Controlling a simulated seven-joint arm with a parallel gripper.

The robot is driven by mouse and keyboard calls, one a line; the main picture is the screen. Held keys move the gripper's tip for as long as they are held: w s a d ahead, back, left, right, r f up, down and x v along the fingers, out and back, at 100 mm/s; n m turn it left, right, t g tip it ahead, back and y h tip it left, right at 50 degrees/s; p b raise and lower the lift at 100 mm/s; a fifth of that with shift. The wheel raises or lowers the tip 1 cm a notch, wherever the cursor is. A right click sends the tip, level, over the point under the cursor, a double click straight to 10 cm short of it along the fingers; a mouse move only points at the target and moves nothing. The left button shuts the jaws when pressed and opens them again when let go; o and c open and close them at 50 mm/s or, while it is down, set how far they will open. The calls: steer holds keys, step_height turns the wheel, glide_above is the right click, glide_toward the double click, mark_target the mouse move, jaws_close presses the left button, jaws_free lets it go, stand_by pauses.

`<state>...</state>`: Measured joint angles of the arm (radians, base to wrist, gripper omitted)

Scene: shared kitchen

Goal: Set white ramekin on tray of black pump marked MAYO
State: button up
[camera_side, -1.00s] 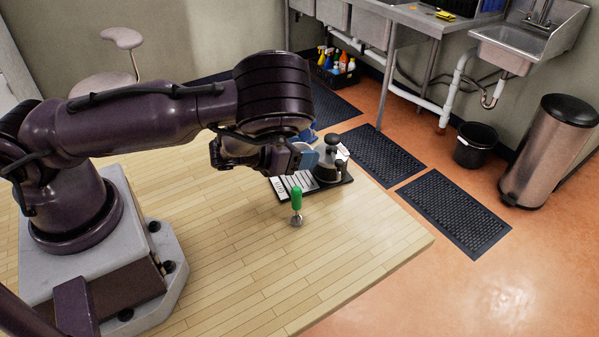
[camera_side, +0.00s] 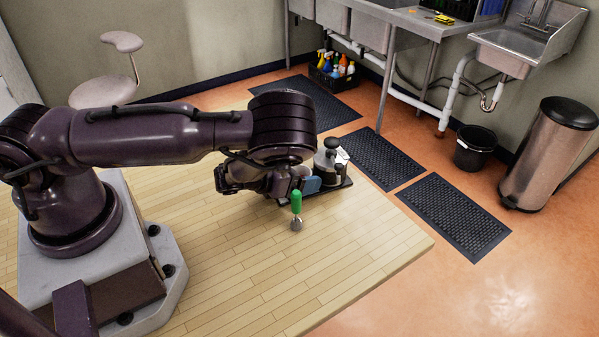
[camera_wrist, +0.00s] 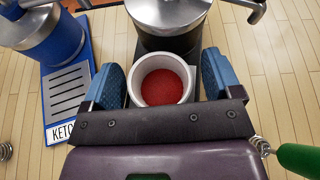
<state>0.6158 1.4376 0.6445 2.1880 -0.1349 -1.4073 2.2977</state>
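The white ramekin (camera_wrist: 134,84), holding something red, sits between the blue fingers of my gripper (camera_wrist: 162,82) in the wrist view. In the side view my gripper (camera_side: 311,185) is low over the dark tray (camera_side: 345,184), and the ramekin is hidden there. The black pump (camera_wrist: 178,38) with a metal top stands just beyond the ramekin; it also shows in the side view (camera_side: 327,164). The tray's label is hidden now. I cannot tell whether the ramekin touches the tray.
A blue pump (camera_wrist: 50,40) on a blue tray (camera_wrist: 86,72) stands to the left in the wrist view, its label partly reading KETC. The table's front is clear.

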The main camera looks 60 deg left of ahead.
steer(key=shift+r, duration=0.25)
steer(key=v, duration=0.7)
steer(key=shift+s, duration=0.2)
steer(key=n, duration=0.2)
steer(key=w+r+n+y, duration=0.1)
steer(key=n, duration=0.1)
steer(key=shift+g, duration=0.3)
steer(key=d+r+n+g, duration=0.2)
steer(key=r+n+g, duration=0.1)
steer(key=r+n, duration=0.65)
steer(key=d+r+n+g, duration=0.2)
steer(key=r+n, duration=0.4)
steer(key=n, duration=0.6)
steer(key=s+r+n+g, duration=0.2)
steer(key=s+r+n, duration=0.7)
steer(key=s+r, duration=0.5)
steer(key=shift+s+n+h, duration=0.35)
steer(key=shift+s+h, duration=0.05)
